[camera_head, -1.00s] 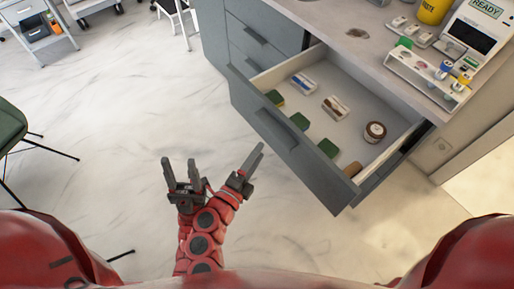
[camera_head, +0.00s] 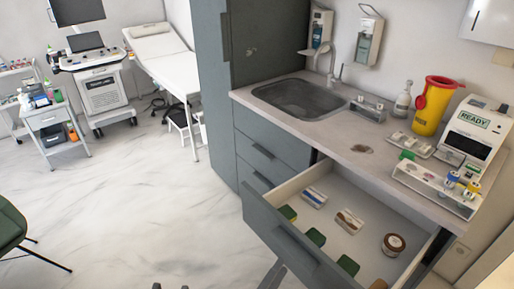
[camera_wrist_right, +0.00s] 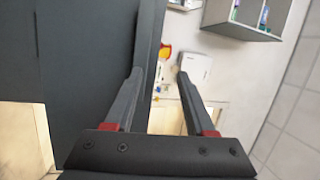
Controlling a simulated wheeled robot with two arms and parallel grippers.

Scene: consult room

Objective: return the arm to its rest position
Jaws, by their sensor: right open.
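The right gripper (camera_wrist_right: 160,74) shows in the right wrist view, its two fingers apart with nothing between them. In the head view only a dark finger (camera_head: 273,275) shows at the bottom edge, just in front of the open drawer (camera_head: 262,216). Small dark tips at the bottom edge, further left, are too cut off to show the left gripper's state. The rest of both arms is out of the head view.
The drawer juts out and holds green-topped items, two small packs and a brown-lidded jar (camera_head: 394,244). The counter (camera_head: 322,131) above bears a sink (camera_head: 298,98), a yellow bin (camera_head: 432,106) and a white device (camera_head: 476,134).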

